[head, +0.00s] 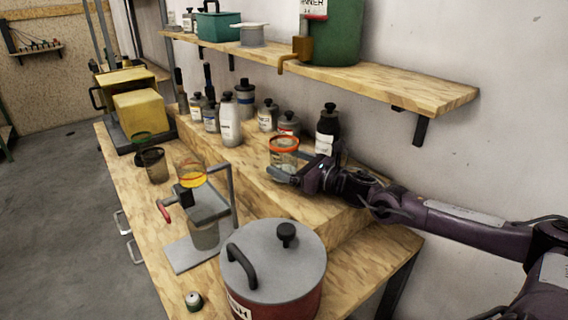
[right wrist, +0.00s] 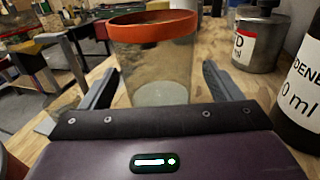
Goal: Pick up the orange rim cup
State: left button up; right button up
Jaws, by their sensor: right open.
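The orange rim cup (head: 284,152) is a clear cup with an orange rim, standing upright on the raised wooden ledge in the head view. In the right wrist view the cup (right wrist: 155,62) stands between the two fingers of my right gripper (right wrist: 158,85). The fingers are open, with a gap visible on each side of the cup. In the head view my right gripper (head: 293,172) reaches in from the right, low at the cup. My left gripper is not in either view.
A dark bottle (head: 327,130) stands close behind the gripper. Several grey bottles (head: 229,120) line the ledge to the left. A lidded red pot (head: 276,262) stands in front on the bench. A wall shelf (head: 390,88) hangs above.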

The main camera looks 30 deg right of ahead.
aim_at(278, 159)
jog(key=shift+r+x, duration=0.2)
jog(key=shift+x, duration=0.85)
jog(key=shift+w+a+f+p, duration=0.2)
jog(key=shift+w+a+p, duration=0.15)
jog(key=shift+w, duration=0.25)
jog(key=shift+c, duration=0.4)
jog(key=c, duration=1)
jog(key=shift+c, duration=0.2)
jog(key=shift+r, duration=0.15)
